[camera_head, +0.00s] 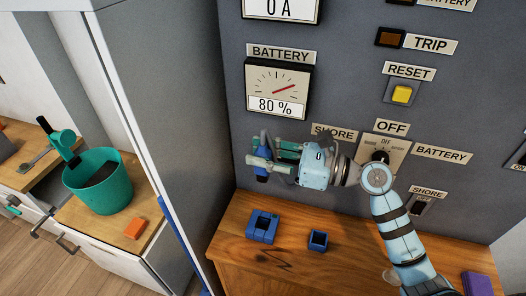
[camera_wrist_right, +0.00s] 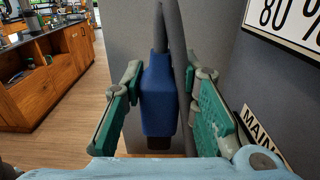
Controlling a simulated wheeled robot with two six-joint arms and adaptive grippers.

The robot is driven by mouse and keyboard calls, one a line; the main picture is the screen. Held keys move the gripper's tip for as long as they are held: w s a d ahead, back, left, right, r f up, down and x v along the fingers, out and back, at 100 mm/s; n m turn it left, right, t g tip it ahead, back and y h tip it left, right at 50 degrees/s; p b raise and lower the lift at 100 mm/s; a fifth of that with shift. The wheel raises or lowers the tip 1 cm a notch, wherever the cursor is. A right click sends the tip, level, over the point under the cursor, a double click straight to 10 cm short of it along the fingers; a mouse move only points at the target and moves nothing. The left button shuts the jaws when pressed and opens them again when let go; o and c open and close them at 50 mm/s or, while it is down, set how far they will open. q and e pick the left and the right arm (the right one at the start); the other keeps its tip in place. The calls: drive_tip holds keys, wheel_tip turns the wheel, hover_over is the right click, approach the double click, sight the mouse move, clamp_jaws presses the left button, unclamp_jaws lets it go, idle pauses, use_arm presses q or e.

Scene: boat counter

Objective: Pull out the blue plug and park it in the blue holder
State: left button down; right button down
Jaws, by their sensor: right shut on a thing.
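My right gripper (camera_head: 262,163) is shut on the blue plug (camera_wrist_right: 158,95), between its green finger pads in the wrist view. In that view a dark cable rises from the plug's top, and its dark lower end points down. In the head view the gripper hides most of the plug, and it hangs in front of the grey panel above the wooden counter. Two blue pieces stand on the counter below it: a larger notched block (camera_head: 263,226) and a smaller open box (camera_head: 318,240). I cannot tell for sure which is the blue holder. My left gripper is not in view.
The grey panel (camera_head: 340,105) carries a gauge (camera_head: 277,88), a yellow button (camera_head: 402,94) and a rotary switch behind my right arm. A purple block (camera_head: 478,284) lies at the counter's right. A teal bucket (camera_head: 98,182) and an orange block (camera_head: 135,229) are left of the partition.

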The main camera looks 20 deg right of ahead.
sight(263, 144)
drive_tip(key=shift+r, duration=0.4)
drive_tip(key=shift+r+p, duration=0.8)
drive_tip(key=shift+r, duration=0.5)
